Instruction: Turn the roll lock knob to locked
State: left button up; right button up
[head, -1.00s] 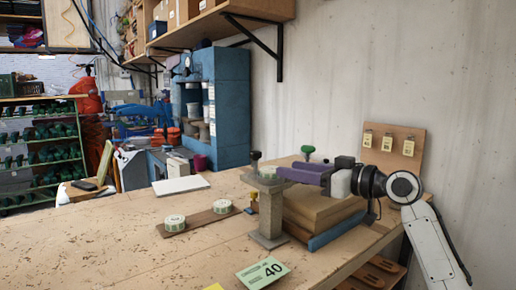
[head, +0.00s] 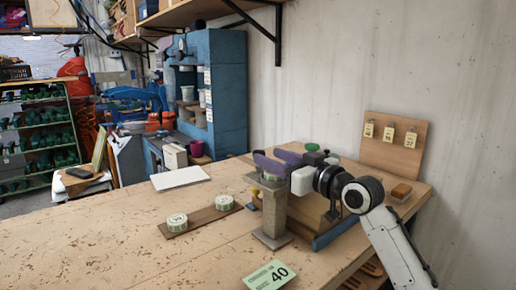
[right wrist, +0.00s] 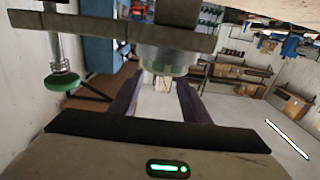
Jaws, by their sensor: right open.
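The stand (head: 272,215), a post with a flat top, is on the bench. A green knob (head: 312,147) shows behind my right gripper in the head view, and a green knob (right wrist: 62,82) hangs from a grey bar (right wrist: 110,35) in the right wrist view. My right gripper (head: 267,157) has purple fingers spread apart at the top of the stand. In the wrist view a pale round part (right wrist: 165,60) is beyond and between the finger tips; I cannot tell whether they touch it. No label identifies the roll lock knob. My left gripper is out of view.
A brown strip (head: 200,219) with two pale round pieces lies left of the stand. A green card marked 40 (head: 270,275) lies in front. A tag board (head: 393,143) leans at the wall. The bench's left front is clear.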

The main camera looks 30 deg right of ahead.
aim_at(259, 151)
jog(key=w, duration=0.4)
jog(key=w+p, duration=0.1)
jog(key=shift+w+a, duration=0.25)
jog(key=shift+w, duration=0.15)
